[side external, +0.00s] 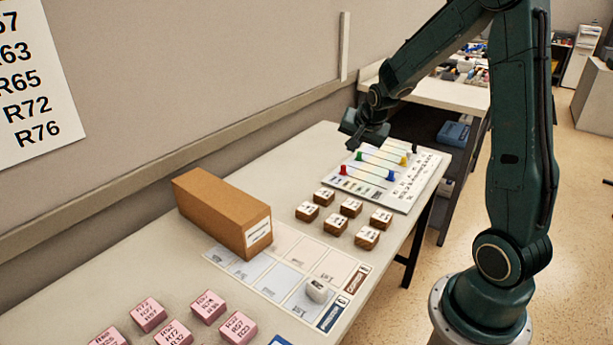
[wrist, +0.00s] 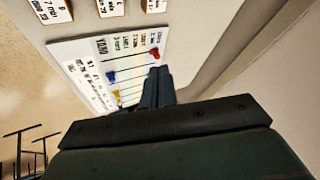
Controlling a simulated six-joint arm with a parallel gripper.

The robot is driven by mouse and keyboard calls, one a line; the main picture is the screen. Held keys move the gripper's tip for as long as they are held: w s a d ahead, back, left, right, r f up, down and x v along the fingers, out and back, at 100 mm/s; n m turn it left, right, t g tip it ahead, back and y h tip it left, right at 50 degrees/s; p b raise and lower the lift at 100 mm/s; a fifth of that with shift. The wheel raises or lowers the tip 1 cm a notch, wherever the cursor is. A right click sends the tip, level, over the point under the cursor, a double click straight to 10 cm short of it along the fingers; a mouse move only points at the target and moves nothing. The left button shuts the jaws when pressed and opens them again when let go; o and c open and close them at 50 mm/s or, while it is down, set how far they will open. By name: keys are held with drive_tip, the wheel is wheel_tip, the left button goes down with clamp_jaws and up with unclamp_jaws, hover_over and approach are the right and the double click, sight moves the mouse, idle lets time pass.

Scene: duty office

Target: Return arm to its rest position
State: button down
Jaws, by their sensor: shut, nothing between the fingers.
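My gripper (side external: 368,142) is above the far end of the table, over the white board (side external: 407,194) with coloured pegs. In the wrist view its fingers (wrist: 157,82) are together, with nothing visible between them. The board carries a red peg (side external: 343,170), a blue peg (side external: 391,175), a green peg (side external: 358,156) and a yellow peg (side external: 404,161). The board also shows in the wrist view (wrist: 80,50), beside and beyond the fingers. I cannot tell the exact height of my gripper above the board.
Several brown labelled blocks (side external: 351,207) stand in front of the board. A cardboard box (side external: 215,208) stands by a printed mat (side external: 285,285) with a whitish object (side external: 317,290) on it. Several pink blocks (side external: 149,314) are at the near end. A wall (side external: 200,80) runs along the table's left side.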

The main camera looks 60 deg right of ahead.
drive_tip(key=s+a+r+n+y, duration=0.1)
drive_tip(key=s+a+r+n, duration=0.35)
drive_tip(key=a, duration=0.35)
drive_tip(key=s+a+r+n+y, duration=0.1)
drive_tip(key=s+a+r+n, duration=0.2)
drive_tip(key=a+r, duration=0.3)
drive_tip(key=s+a+r+n+y, duration=0.1)
drive_tip(key=s+a+n+y, duration=0.1)
drive_tip(key=s+a+n, duration=0.5)
drive_tip(key=s+a, duration=0.3)
drive_tip(key=s, duration=0.3)
drive_tip(key=shift+s+r, duration=0.25)
drive_tip(key=shift+w, duration=0.1)
